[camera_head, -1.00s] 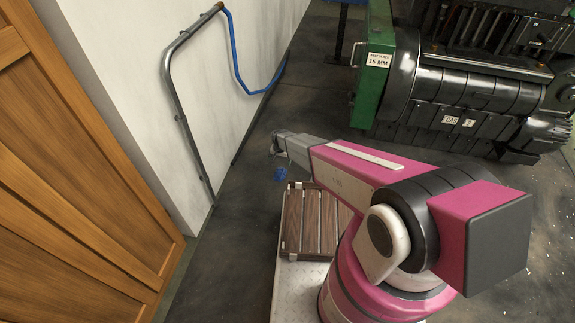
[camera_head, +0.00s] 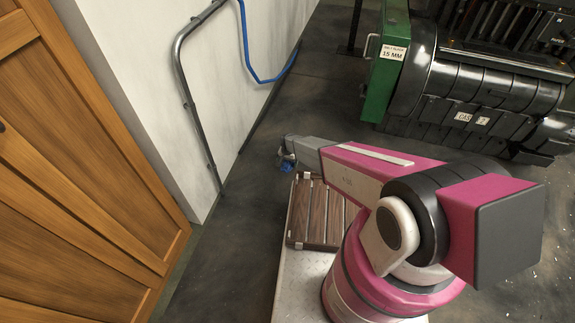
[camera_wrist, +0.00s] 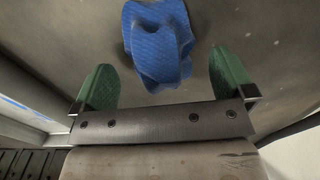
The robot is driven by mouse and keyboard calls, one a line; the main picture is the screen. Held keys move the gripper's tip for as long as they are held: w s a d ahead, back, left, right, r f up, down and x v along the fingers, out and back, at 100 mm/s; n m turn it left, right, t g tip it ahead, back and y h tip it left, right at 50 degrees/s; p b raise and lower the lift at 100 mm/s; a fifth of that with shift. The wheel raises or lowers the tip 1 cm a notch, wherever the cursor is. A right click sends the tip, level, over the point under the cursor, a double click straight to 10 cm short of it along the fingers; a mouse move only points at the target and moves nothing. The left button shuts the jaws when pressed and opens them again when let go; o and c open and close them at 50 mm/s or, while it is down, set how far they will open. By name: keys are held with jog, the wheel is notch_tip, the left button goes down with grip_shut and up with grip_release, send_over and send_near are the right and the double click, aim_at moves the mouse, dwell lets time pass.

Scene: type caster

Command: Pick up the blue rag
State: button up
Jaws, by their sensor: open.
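The blue rag (camera_wrist: 157,45) lies crumpled on the dark floor in the wrist view, ahead of my gripper and roughly centred between its fingers. In the head view only a small part of the rag (camera_head: 286,165) shows, just below the end of my arm. My gripper (camera_wrist: 165,82) is open, with its two green fingers on either side of the rag's near end. The rag reaches beyond the fingertips. I cannot tell the height gap between fingers and rag. In the head view my gripper (camera_head: 284,152) is small and partly hidden by the wrist.
A slatted wooden crate or pallet (camera_head: 318,210) sits on my base, close to the arm. A wall with a grey pipe (camera_head: 187,95) and blue hose (camera_head: 247,55) stands at left, beside a wooden door (camera_head: 75,170). A large black and green machine (camera_head: 470,95) stands at right.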

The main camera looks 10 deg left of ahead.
jog(key=shift+f, duration=0.9)
jog(key=c, duration=0.9)
jog(key=shift+r, duration=0.1)
jog(key=shift+r, duration=0.5)
jog(key=r, duration=0.3)
jog(key=shift+s+a+r, duration=0.1)
jog(key=shift+s+r, duration=0.1)
jog(key=shift+r, duration=0.1)
jog(key=s+a+r, duration=0.4)
jog(key=s+a, duration=0.1)
jog(key=s+a+r, duration=0.2)
jog(key=a, duration=0.1)
jog(key=shift+s+a+r, duration=0.15)
jog(key=shift+s+a, duration=0.05)
jog(key=shift+s, duration=0.05)
